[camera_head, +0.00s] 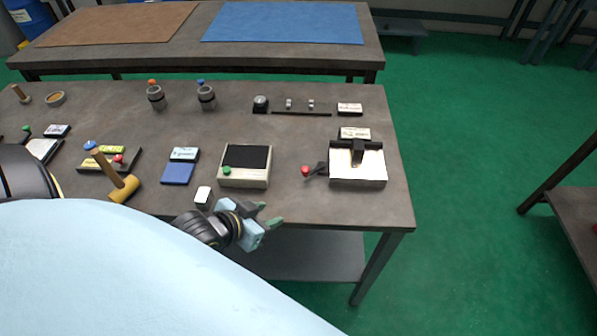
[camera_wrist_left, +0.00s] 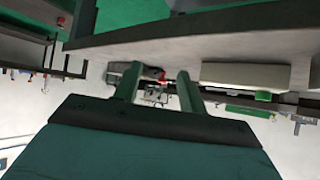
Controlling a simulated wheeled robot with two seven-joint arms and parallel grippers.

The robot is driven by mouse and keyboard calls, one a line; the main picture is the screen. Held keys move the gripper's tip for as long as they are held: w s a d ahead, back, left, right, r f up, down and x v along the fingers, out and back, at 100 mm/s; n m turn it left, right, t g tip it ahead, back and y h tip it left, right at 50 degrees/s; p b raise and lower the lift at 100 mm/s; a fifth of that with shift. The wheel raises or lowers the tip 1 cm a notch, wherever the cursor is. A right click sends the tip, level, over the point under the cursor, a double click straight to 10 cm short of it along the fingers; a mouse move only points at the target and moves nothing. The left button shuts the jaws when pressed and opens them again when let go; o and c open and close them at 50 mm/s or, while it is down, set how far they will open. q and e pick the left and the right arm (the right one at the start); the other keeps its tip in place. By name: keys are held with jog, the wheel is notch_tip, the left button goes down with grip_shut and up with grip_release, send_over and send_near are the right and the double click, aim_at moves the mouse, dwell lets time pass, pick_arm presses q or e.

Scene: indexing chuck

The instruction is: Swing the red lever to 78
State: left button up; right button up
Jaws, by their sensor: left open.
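The red lever's ball knob (camera_head: 305,171) stands at the left end of a dark arm beside a white-plated block with a dark bracket (camera_head: 357,174), on the right part of the table. A small label plate (camera_head: 355,133) lies behind that block; its writing is too small to read. My left gripper (camera_head: 268,216) is open and empty at the table's front edge, in front and left of the red knob. In the left wrist view, the red knob (camera_wrist_left: 162,78) shows between the two spread fingers (camera_wrist_left: 157,84), some distance beyond them. My right gripper is not in view.
A beige box with a black top and green knob (camera_head: 244,167) stands left of the lever. A white block (camera_head: 203,197), a blue box (camera_head: 178,173) and a mallet (camera_head: 123,188) lie farther left. The table (camera_head: 300,211) is clear at front right.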

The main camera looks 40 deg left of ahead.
aim_at(303, 171)
pick_arm(q)
jog(key=r+t, duration=0.1)
jog(key=w+a+r, duration=0.1)
jog(key=w+a+r+t, duration=0.1)
jog(key=r, duration=0.1)
jog(key=shift+a+t+h, duration=0.25)
jog(key=shift+t+h, duration=0.05)
jog(key=shift+h, duration=0.1)
jog(key=x, duration=0.4)
jog(key=b+x, duration=0.1)
jog(key=x, duration=0.3)
jog(key=r+b+x, duration=0.1)
jog(key=x, duration=0.4)
jog(key=shift+w, duration=0.35)
grip_shut()
